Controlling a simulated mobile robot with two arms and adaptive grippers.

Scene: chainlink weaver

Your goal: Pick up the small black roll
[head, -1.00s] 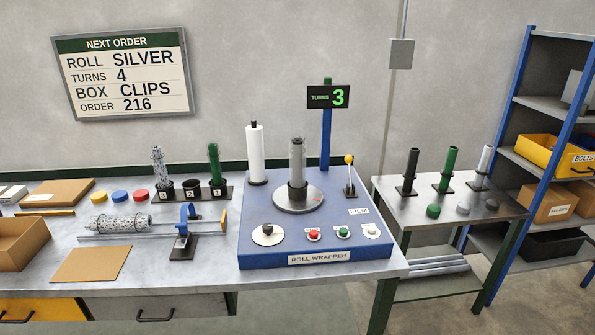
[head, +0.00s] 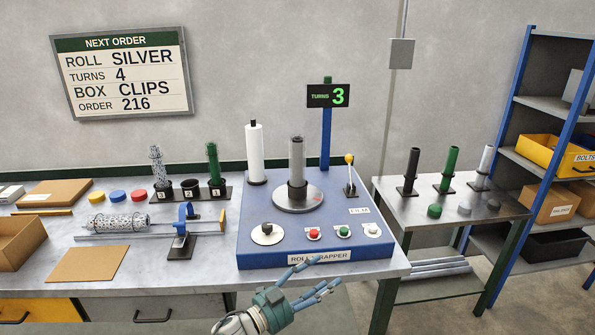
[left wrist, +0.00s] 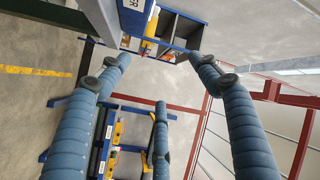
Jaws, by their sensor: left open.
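A black roll (head: 412,167) stands upright on a small dark base on the grey side table (head: 415,222), right of the blue roll wrapper. It is the leftmost of the upright rolls there. My left gripper (head: 322,275) is at the front edge of the main bench, below the roll wrapper, left of and well short of the black roll. Its blue-grey fingers are spread and empty. In the left wrist view the open fingers (left wrist: 160,78) have nothing between them. The black roll cannot be made out in that view. My right gripper is not in view.
A green roll (head: 449,165) and a silver roll (head: 484,163) stand beside the black one, with small round caps in front. The blue roll wrapper (head: 255,212) with its lever (head: 350,175) stands left of the side table. A blue shelf rack (head: 519,85) stands at right.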

